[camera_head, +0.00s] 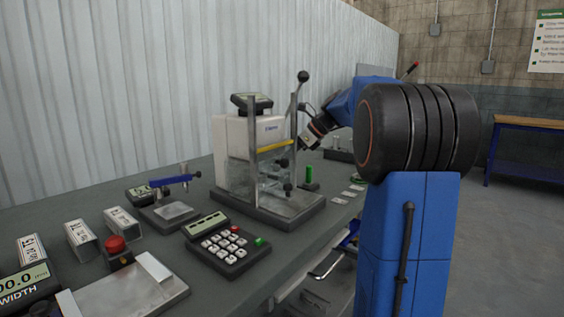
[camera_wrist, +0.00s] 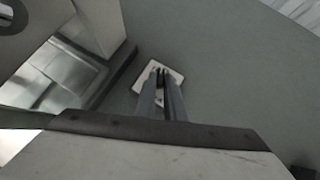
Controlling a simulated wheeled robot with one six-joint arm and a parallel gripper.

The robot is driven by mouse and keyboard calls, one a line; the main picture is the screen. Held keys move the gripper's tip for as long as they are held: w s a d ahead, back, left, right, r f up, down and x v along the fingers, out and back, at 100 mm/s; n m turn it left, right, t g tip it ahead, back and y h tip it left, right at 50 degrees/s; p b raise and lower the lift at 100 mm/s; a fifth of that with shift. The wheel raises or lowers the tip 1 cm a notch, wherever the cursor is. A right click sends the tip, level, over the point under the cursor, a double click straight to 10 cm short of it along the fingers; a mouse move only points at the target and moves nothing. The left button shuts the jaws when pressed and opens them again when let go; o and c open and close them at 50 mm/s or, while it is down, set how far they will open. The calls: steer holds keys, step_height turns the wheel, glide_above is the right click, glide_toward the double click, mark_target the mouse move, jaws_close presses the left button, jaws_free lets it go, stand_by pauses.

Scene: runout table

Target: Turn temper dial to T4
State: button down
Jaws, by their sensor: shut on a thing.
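In the wrist view, the two grey fingers of my gripper (camera_wrist: 160,73) are close together, with their tips over a small white plate (camera_wrist: 176,75). The plate lies on the grey table beside a machine's base. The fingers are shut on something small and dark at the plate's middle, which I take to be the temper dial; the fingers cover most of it. I cannot read its marks or tell which setting it points to. In the head view, my blue arm reaches behind the machine (camera_head: 235,150), and the fingertips and dial are hidden.
The machine has upright posts, a lever and clear panels close to my wrist. A keypad (camera_head: 227,245), a red button (camera_head: 115,243) and a small blue-armed device (camera_head: 172,180) stand nearer on the table (camera_head: 290,255). Small pale plates (camera_head: 349,194) lie right of the machine.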

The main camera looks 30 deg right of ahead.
steer(key=shift+w+d+n+g+y, duration=0.2)
steer(key=shift+n+g+y, duration=0.35)
steer(key=shift+n, duration=0.5)
steer(key=shift+w+d+n+g+y, duration=0.15)
steer(key=shift+n+g+y, duration=0.2)
steer(key=shift+n+g, duration=0.55)
steer(key=shift+a+n, duration=0.1)
steer(key=shift+n, duration=0.15)
steer(key=c, duration=1.8)
jaws_free()
steer(key=shift+c, duration=0.2)
steer(key=shift+r, duration=0.1)
steer(key=v, duration=1.7)
steer(key=shift+s+d, duration=0.15)
steer(key=shift+d, duration=0.1)
